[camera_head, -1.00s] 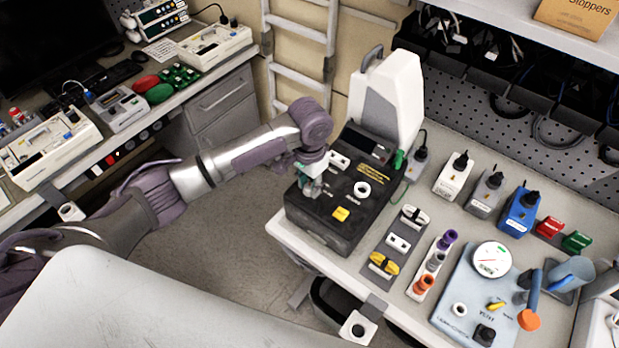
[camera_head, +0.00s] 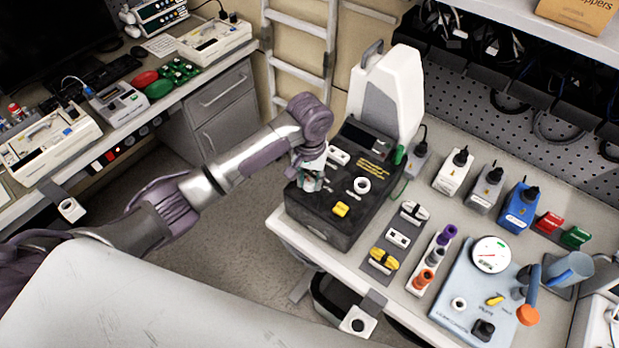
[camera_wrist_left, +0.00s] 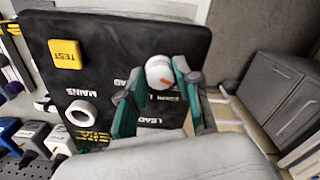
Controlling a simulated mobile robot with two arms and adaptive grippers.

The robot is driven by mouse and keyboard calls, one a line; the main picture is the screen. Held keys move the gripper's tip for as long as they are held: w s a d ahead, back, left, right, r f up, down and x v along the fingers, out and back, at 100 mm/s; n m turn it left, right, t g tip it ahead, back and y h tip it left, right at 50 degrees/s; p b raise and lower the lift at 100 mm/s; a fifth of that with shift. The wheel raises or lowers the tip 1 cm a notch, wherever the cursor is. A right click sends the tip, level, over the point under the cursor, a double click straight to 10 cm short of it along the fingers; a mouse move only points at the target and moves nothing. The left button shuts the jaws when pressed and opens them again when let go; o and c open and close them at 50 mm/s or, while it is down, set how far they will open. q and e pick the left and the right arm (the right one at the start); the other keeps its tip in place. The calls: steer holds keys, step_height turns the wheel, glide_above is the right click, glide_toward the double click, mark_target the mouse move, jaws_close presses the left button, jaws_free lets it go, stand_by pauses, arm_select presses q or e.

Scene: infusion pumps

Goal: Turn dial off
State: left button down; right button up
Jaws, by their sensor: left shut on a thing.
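The black tester box (camera_head: 330,224) stands on the bench in the middle of the head view and fills the upper left of the wrist view (camera_wrist_left: 110,50). Its round white dial (camera_wrist_left: 159,71), with an orange-red pointer mark, shows in the wrist view. My left gripper (camera_head: 312,179) is on the front left of the box's top. In the wrist view the green-grey fingers of my left gripper (camera_wrist_left: 160,80) are closed around the dial, one on each side. In the head view the gripper mostly hides the dial. My right gripper is not in view.
A yellow TEST button (camera_head: 341,208) and a white ring socket (camera_head: 362,185) are on the same box top. A white-grey case (camera_head: 397,95) stands behind. Sockets, plugs and a blue-grey panel (camera_head: 455,285) with a gauge fill the bench to the right.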

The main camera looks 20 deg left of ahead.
mark_target(310, 182)
arm_select(q)
steer(key=c, duration=0.8)
jaws_free()
steer(key=shift+r, duration=0.25)
step_height(310, 182, up, 12)
steer(key=shift+f, duration=0.25)
